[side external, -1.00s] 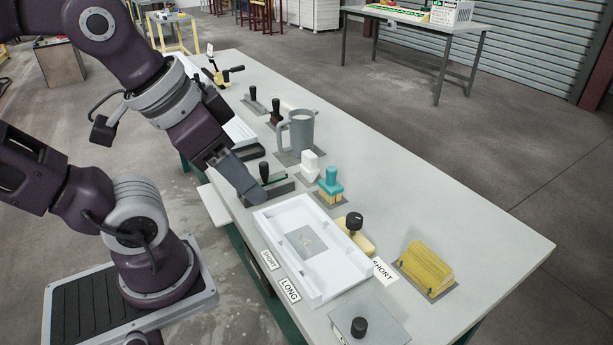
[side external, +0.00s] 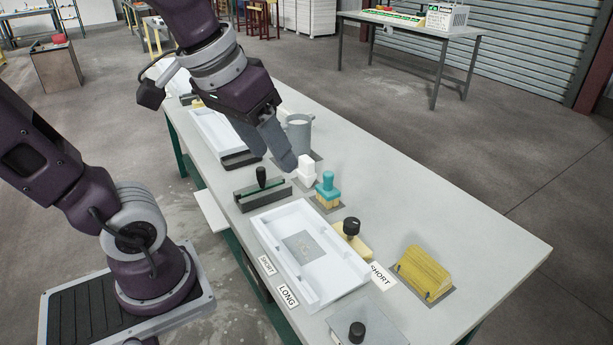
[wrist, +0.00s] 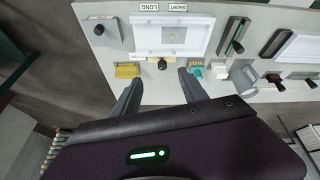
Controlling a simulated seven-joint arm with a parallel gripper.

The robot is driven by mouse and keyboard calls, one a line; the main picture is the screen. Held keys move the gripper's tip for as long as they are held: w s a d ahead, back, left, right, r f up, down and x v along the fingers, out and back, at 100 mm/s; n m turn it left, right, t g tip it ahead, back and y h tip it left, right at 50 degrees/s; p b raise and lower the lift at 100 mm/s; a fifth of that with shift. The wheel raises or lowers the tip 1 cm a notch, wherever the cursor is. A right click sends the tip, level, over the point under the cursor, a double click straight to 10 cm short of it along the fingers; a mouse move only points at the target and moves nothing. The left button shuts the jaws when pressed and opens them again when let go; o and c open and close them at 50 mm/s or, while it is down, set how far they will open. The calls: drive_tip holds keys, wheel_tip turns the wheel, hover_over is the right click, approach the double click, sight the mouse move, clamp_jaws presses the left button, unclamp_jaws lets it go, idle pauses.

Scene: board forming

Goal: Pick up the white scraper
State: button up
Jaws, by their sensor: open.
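The white scraper (side external: 306,167) stands upright on the table in the side view, between the grey jug and the teal-handled brush. In the wrist view the white scraper (wrist: 221,70) lies right of the teal brush, outside the gap between the fingers. My gripper (side external: 288,162) is open and empty, above the table and just left of the scraper in the side view. In the wrist view my gripper (wrist: 160,77) has both fingers apart with nothing between them.
The teal brush (side external: 327,188) stands close beside the scraper, and the grey jug (side external: 299,133) is behind it. A black-knobbed tool (side external: 261,180), a white forming tray (side external: 272,227) and a yellow sponge-like block (side external: 426,270) are nearby.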

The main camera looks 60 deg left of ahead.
drive_tip(key=w+a+n+g, duration=0.1)
drive_tip(key=w+a+n, duration=0.25)
drive_tip(key=w, duration=0.25)
drive_tip(key=w+a+n+g, duration=0.1)
drive_tip(key=w+a+n, duration=0.1)
drive_tip(key=w+a, duration=0.3)
drive_tip(key=n+g, duration=0.3)
drive_tip(key=n, duration=0.6)
hover_over(307, 158)
drive_tip(key=f, duration=1.6)
drive_tip(key=shift+s+d+f, duration=0.1)
drive_tip(key=shift+d+f, duration=0.15)
drive_tip(key=shift+f, duration=0.15)
drive_tip(key=shift+n, duration=0.35)
drive_tip(key=f, duration=0.8)
drive_tip(key=shift+a, duration=0.25)
clamp_jaws()
